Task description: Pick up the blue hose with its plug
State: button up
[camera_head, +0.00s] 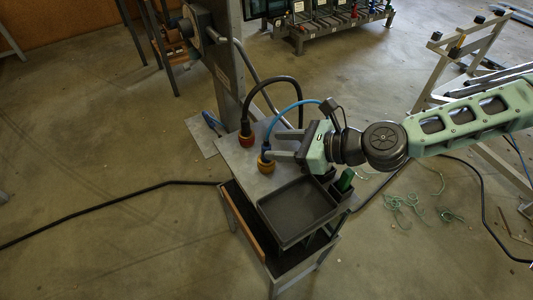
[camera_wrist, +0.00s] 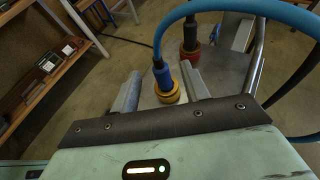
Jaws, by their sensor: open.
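The blue plug (camera_head: 266,153) stands upright in a yellow-orange collar on the metal top of a small cart, and the blue hose (camera_head: 290,107) arcs from it toward my wrist. My gripper (camera_head: 271,145) comes from the right, with its open fingers pointing at the plug. In the wrist view the blue plug (camera_wrist: 162,76) shows between the two open fingers of my gripper (camera_wrist: 160,71), and the blue hose (camera_wrist: 245,8) crosses the top. I cannot tell whether a finger touches the plug.
A dark tray (camera_head: 298,212) sits at the cart's front. A grey post (camera_head: 228,70) rises behind. A black cable (camera_head: 120,196) crosses the floor at left.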

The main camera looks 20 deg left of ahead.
aim_at(268, 145)
jog(key=x, duration=0.5)
jog(key=shift+a+f, duration=0.15)
jog(key=shift+a, duration=0.2)
grip_shut()
